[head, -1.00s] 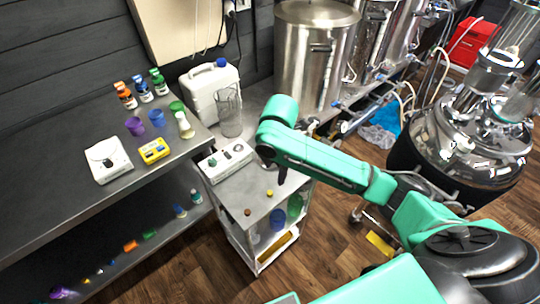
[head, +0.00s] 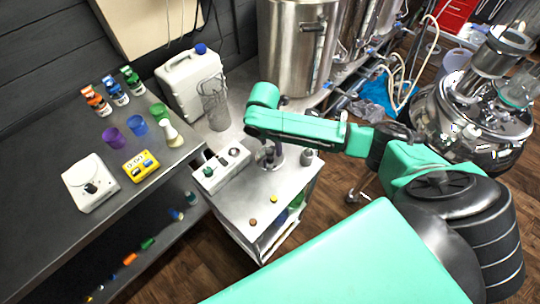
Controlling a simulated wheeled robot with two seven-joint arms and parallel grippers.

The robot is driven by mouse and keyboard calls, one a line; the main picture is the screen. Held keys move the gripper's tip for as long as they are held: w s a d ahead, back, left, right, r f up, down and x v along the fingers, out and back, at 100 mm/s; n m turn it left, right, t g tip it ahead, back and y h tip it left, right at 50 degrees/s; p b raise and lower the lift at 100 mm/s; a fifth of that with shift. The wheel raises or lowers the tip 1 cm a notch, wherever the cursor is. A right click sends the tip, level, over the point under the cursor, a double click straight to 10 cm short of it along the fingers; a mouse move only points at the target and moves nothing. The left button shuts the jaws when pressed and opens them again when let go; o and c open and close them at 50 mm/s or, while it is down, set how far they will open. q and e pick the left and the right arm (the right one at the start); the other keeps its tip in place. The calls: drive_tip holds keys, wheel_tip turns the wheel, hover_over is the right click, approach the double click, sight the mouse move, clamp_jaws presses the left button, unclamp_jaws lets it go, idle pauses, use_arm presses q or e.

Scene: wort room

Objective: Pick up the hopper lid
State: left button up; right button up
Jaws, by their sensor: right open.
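My right gripper (head: 269,160) points down over the small steel cart, near the cart's back part. Its dark fingers are small and partly hidden by my teal forearm. A round, greyish, shiny thing (head: 277,160) lies at the fingertips on the cart top. It may be the hopper lid, but the gripper covers much of it, and I cannot tell whether the fingers touch it. The gripper is open. My left gripper is out of view.
The cart (head: 235,207) also holds a white control box (head: 220,169), a small grey bottle (head: 306,157), a yellow cap (head: 273,199) and a brown cap (head: 252,221). A clear pitcher (head: 216,105) stands behind the box. Steel tanks (head: 290,55) stand at the back.

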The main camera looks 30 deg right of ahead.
sight(270, 151)
drive_tip(key=f, duration=0.2)
drive_tip(key=w+f+p, duration=0.1)
drive_tip(key=f, duration=0.1)
drive_tip(key=shift+f, duration=0.35)
drive_tip(key=shift+s+d+f, duration=0.1)
drive_tip(key=shift+s+f, duration=0.05)
drive_tip(key=shift+f, duration=0.1)
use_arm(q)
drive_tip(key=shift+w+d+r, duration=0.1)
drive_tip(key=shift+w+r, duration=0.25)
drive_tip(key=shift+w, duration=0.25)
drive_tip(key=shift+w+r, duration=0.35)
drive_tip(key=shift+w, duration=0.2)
use_arm(e)
clamp_jaws()
